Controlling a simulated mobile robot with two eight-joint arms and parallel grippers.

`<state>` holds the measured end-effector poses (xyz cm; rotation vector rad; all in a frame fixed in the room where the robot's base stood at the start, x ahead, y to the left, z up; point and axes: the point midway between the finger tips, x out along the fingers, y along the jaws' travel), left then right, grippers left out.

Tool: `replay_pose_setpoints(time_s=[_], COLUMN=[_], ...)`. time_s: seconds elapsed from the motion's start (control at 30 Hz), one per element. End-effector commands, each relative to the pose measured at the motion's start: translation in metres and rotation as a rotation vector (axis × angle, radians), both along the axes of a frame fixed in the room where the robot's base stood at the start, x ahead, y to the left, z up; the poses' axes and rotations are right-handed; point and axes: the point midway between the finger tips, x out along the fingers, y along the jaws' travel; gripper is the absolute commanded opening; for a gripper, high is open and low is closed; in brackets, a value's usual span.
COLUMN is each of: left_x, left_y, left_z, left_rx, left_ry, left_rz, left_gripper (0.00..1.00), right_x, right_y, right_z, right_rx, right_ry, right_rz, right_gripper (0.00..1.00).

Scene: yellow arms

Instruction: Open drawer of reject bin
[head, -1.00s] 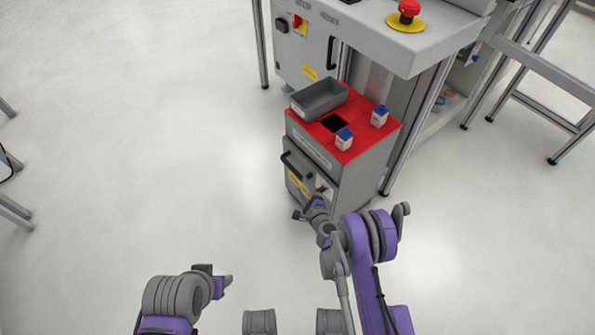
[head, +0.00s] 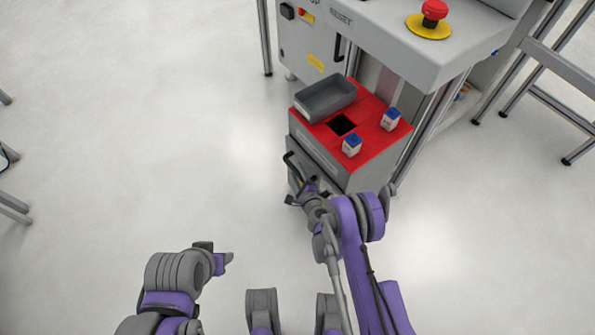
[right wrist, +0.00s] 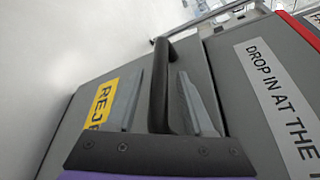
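The reject bin (head: 331,164) is a grey cabinet with a red top and a square black opening. Its drawer front (right wrist: 84,106) carries a yellow label starting "REJ" and appears shut. The black bar handle (head: 293,163) is on the drawer front; the right wrist view shows it closely (right wrist: 159,90). My right gripper (head: 301,192) is at the handle; in the right wrist view its two fingers (right wrist: 160,74) stand on either side of the bar, with small gaps visible. My left gripper (head: 228,261) is low in the head view, away from the bin, its finger opening unclear.
A grey tray (head: 328,101) and two small blue-and-white boxes, one at the front (head: 351,146) and one at the right (head: 390,120), sit on the red top. A machine with a red emergency button (head: 434,12) stands behind. The floor left of the bin is clear.

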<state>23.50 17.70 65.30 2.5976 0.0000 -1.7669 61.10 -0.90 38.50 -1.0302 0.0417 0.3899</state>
Motion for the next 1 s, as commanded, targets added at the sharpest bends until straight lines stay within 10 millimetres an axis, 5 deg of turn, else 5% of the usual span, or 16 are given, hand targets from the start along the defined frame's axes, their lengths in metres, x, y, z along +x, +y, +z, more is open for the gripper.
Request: replay_pose_setpoints(time_s=[0.03,0.27,1.0], left_x=[0.0,0.0001,0.0001], left_y=[0.0,0.0,0.0], left_z=[0.0,0.0,-0.0001], left_rx=[0.0,0.0,0.0], left_ry=[0.0,0.0,0.0], left_rz=[0.0,0.0,0.0], left_gripper=[0.5,0.5,0.5], right_x=[0.0,0.0002,0.0005], right_y=[-0.0001,-0.0002,-0.0001], right_z=[0.0,0.0,0.0], right_rx=[0.0,0.0,0.0], right_ry=[0.0,0.0,0.0], right_rz=[0.0,0.0,0.0], right_gripper=[0.42,0.01,0.0])
